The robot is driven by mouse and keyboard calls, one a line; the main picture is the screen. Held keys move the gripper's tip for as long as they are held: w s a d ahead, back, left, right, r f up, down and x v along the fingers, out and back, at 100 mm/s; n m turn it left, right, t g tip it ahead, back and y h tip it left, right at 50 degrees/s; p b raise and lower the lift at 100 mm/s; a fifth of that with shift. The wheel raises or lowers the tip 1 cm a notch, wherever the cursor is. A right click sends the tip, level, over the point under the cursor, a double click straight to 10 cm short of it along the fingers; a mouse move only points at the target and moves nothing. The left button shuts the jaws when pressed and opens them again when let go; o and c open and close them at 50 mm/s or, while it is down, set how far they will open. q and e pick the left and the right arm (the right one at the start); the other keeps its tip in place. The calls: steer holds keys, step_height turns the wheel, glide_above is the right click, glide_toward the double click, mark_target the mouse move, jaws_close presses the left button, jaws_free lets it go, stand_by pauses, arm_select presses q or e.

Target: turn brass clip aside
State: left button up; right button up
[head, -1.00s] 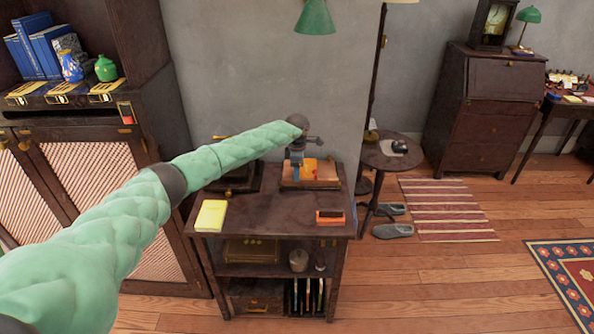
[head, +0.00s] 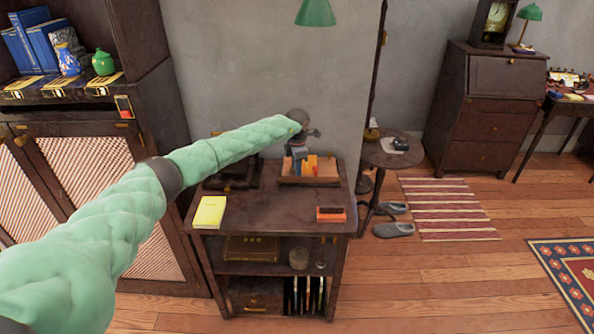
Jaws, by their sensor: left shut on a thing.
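My left gripper (head: 298,166) points down at the wooden box (head: 322,180) at the back right of the dark cabinet top. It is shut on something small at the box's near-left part. The brass clip is too small and too covered by the gripper to make out clearly; the held thing appears to be this clip. An orange piece (head: 312,166) shows just right of the fingers. My right gripper is not in view.
A yellow pad (head: 210,212) and an orange-and-black block (head: 331,214) lie on the front of the cabinet top (head: 270,212). A dark box (head: 240,178) stands at the back left, partly behind my arm. The middle front is clear.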

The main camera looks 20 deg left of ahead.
arm_select(q)
steer(key=n+b, duration=0.2)
steer(key=n, duration=0.2)
steer(key=shift+n, duration=0.4)
steer(key=shift+n+b, duration=0.3)
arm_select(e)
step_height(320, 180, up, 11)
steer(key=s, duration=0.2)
arm_select(q)
steer(key=shift+n+b, duration=0.35)
steer(key=shift+n, duration=0.65)
steer(key=n, duration=0.2)
steer(key=shift+n+b, duration=0.3)
steer(key=shift+b, duration=0.1)
steer(key=n, duration=0.3)
steer(key=shift+n+b, duration=0.4)
steer(key=shift+n, duration=0.4)
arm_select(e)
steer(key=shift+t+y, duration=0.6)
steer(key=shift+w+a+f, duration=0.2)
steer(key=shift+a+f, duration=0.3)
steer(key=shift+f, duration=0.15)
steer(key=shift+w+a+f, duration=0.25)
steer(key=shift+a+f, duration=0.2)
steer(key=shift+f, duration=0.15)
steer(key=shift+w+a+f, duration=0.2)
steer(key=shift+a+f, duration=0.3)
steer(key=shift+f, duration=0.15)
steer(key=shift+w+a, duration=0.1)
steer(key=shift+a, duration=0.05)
